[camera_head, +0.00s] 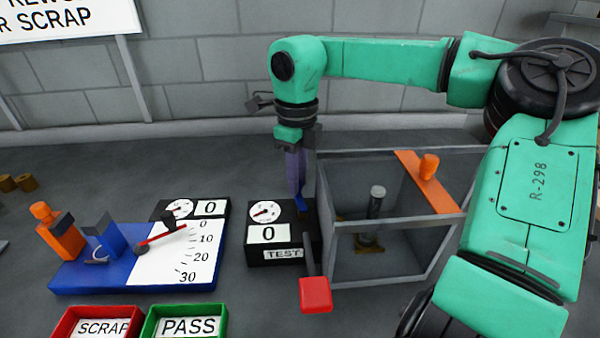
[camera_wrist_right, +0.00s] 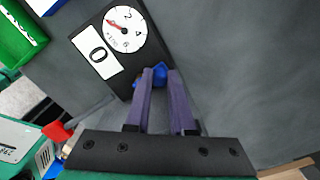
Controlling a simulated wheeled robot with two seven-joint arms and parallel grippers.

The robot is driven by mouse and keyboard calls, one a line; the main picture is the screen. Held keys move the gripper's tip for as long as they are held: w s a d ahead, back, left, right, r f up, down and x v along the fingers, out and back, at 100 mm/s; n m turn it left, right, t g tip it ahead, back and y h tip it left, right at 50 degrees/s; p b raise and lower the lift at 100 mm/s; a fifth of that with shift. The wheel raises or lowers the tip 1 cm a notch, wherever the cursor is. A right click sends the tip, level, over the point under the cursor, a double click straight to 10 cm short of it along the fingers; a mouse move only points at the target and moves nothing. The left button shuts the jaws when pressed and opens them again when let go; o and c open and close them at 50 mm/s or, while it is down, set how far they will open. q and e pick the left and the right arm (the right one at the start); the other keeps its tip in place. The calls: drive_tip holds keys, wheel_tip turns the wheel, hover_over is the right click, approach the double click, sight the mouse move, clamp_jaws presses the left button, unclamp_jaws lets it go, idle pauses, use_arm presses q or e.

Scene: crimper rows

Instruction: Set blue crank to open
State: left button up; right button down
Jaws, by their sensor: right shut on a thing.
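The blue crank (camera_head: 299,203) is a small blue piece at the right side of the black gauge box (camera_head: 256,254), beside the framed cage. In the right wrist view the blue crank (camera_wrist_right: 160,71) shows between the purple fingertips. My right gripper (camera_head: 297,190) reaches down from above and is shut on the crank. The fingers (camera_wrist_right: 161,82) hide much of the crank, so its exact angle cannot be told. The box's dial has a red needle, and its panel reads 0. My left gripper is not in view.
A grey-framed cage (camera_head: 378,223) with an orange strap (camera_head: 428,180) stands right of the box. A red-ended lever (camera_head: 316,294) sticks out in front. Left are a blue-based gauge (camera_head: 95,272), a SCRAP tray (camera_head: 62,322) and a PASS tray (camera_head: 222,315).

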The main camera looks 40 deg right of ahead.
drive_tip(key=n, duration=0.1)
drive_tip(key=a+n+p, duration=0.1)
drive_tip(key=shift+w+r+n, duration=0.15)
drive_tip(key=shift+w+n, duration=0.05)
drive_tip(key=shift+n, duration=0.2)
drive_tip(key=n, duration=0.1)
drive_tip(key=n+p, duration=0.1)
drive_tip(key=shift+a+n, duration=0.3)
drive_tip(key=shift+a, duration=0.1)
drive_tip(key=n, duration=0.1)
drive_tip(key=a+n, duration=0.1)
drive_tip(key=shift+n, duration=0.4)
drive_tip(key=shift+s+a+n+p, duration=0.15)
drive_tip(key=shift+a+n, duration=0.1)
drive_tip(key=shift+n, duration=0.6)
drive_tip(key=shift+s+a+n+p, duration=0.15)
drive_tip(key=shift+a+n, duration=0.1)
drive_tip(key=shift+n, duration=0.6)
drive_tip(key=c, duration=1)
unclamp_jaws()
drive_tip(key=shift+a, duration=0.1)
drive_tip(key=shift+c, duration=0.2)
